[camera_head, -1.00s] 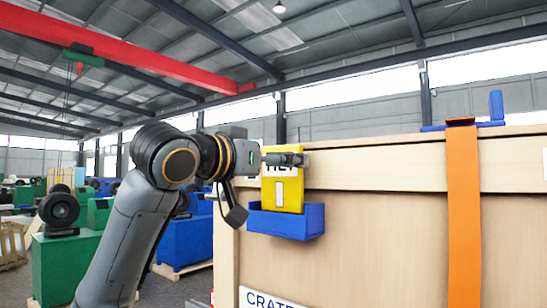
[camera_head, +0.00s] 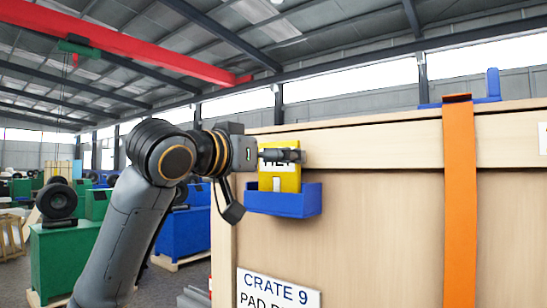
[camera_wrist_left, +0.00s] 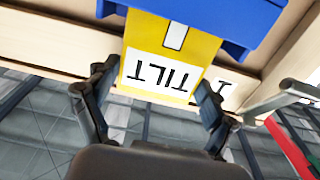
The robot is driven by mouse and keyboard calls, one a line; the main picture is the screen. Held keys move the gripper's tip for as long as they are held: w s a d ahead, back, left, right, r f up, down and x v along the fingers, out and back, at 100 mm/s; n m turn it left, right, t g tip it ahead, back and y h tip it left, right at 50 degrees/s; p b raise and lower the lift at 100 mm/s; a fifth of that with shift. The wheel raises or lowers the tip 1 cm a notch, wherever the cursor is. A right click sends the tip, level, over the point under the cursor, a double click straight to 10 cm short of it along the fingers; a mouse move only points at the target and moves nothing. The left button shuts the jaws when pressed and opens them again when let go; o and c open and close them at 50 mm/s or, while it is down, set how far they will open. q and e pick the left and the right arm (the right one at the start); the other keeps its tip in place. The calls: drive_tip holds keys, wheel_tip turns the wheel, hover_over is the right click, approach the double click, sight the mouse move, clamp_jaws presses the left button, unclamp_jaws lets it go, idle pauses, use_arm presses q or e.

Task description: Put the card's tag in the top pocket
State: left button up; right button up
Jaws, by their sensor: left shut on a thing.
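The yellow tag (camera_head: 291,182), with a white label that reads TILT in the left wrist view (camera_wrist_left: 160,72), stands upright at the blue pocket (camera_head: 290,205) on the crate's front. Its lower end is hidden behind the pocket's front wall. The pocket also shows at the top of the left wrist view (camera_wrist_left: 230,14). My left gripper (camera_head: 284,155) is shut on the upper part of the tag, above the pocket. In the left wrist view its two fingers (camera_wrist_left: 155,88) stand at the tag's two sides. My right gripper is not in view.
The wooden crate (camera_head: 380,215) has a CRATE 9 label (camera_head: 278,290) below the pocket. An orange strap (camera_head: 459,200) runs down its front to the right. A blue bracket (camera_head: 493,86) stands on its top edge. Green and blue machines stand behind at left.

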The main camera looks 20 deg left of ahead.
use_arm(q)
drive_tip(key=shift+f, duration=0.25)
drive_tip(key=o, duration=1.3)
